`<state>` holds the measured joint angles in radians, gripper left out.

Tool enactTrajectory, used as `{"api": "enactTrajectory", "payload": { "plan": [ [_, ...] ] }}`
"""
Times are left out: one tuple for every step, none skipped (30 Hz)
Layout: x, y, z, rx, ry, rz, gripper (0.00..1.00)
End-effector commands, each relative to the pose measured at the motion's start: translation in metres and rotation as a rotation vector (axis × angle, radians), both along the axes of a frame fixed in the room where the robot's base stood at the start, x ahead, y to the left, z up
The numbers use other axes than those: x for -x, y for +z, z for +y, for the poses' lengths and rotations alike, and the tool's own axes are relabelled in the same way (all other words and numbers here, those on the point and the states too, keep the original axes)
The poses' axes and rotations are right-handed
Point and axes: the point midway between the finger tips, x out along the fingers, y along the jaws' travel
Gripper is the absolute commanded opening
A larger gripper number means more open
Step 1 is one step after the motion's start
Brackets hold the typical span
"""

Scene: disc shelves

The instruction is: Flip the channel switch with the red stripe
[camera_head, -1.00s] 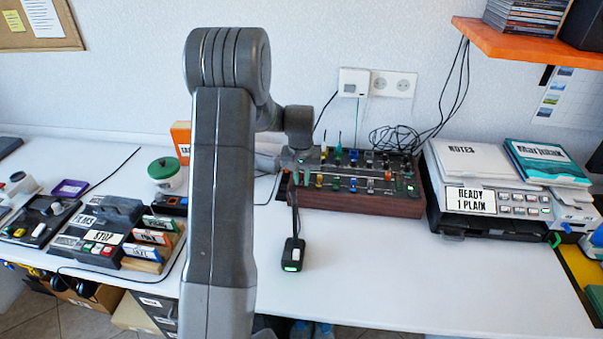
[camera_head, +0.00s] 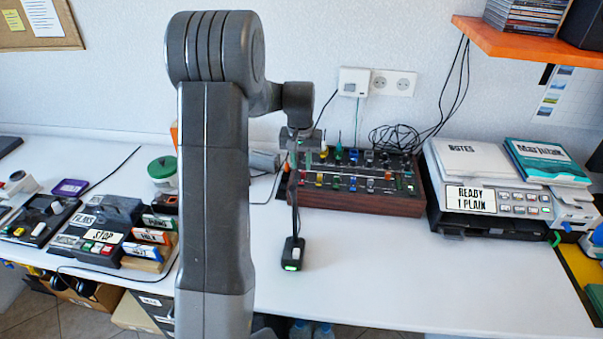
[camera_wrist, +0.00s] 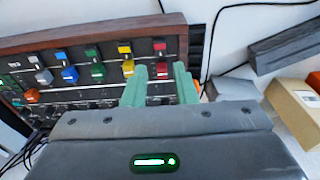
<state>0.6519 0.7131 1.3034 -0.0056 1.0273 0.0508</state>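The control box (camera_head: 360,203) with a wooden front stands on the table, right of my arm in the head view. In the wrist view its panel (camera_wrist: 105,88) has a row of coloured switches, each with a matching colour stripe. The red switch (camera_wrist: 162,69) and its red stripe (camera_wrist: 159,46) are at the right end of that row, beside the yellow switch (camera_wrist: 128,69). My gripper (camera_wrist: 160,75) is open. Its two green fingertips appear on either side of the red switch; contact cannot be told. In the head view my gripper (camera_head: 308,157) is over the box's left end.
A small black device (camera_head: 293,254) with a green light lies in front of the box on a cable. The table front is clear.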

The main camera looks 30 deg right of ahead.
Motion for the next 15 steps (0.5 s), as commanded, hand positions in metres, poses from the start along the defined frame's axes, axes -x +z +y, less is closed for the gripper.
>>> {"api": "enactTrajectory", "payload": {
  "plan": [
    [0.0, 0.014, 0.0, 0.004, 0.0, -0.005, 0.25],
    [0.0, 0.02, 0.001, 0.004, 0.0, -0.005, 0.25],
    [0.001, 0.029, 0.001, 0.003, 0.0, -0.004, 0.25],
    [0.002, 0.035, 0.002, 0.003, 0.0, -0.004, 0.25],
    [0.002, 0.041, 0.002, 0.003, 0.0, -0.003, 0.25],
    [0.003, 0.048, 0.003, 0.003, 0.0, -0.003, 0.25],
    [0.003, 0.053, 0.003, 0.003, 0.0, -0.003, 0.25],
    [0.004, 0.057, 0.003, 0.002, 0.0, -0.002, 0.25],
    [0.004, 0.062, 0.003, 0.002, 0.0, -0.002, 0.25],
    [0.004, 0.065, 0.004, 0.001, 0.0, -0.002, 0.25],
    [0.005, 0.067, 0.004, 0.001, 0.0, -0.001, 0.25],
    [0.005, 0.07, 0.004, 0.0, 0.0, 0.0, 0.25],
    [0.005, 0.072, 0.004, 0.001, 0.0, -0.001, 0.25],
    [0.005, 0.073, 0.004, 0.001, 0.0, -0.001, 0.25],
    [0.005, 0.074, 0.005, 0.001, 0.0, -0.001, 0.25]
  ]
}}
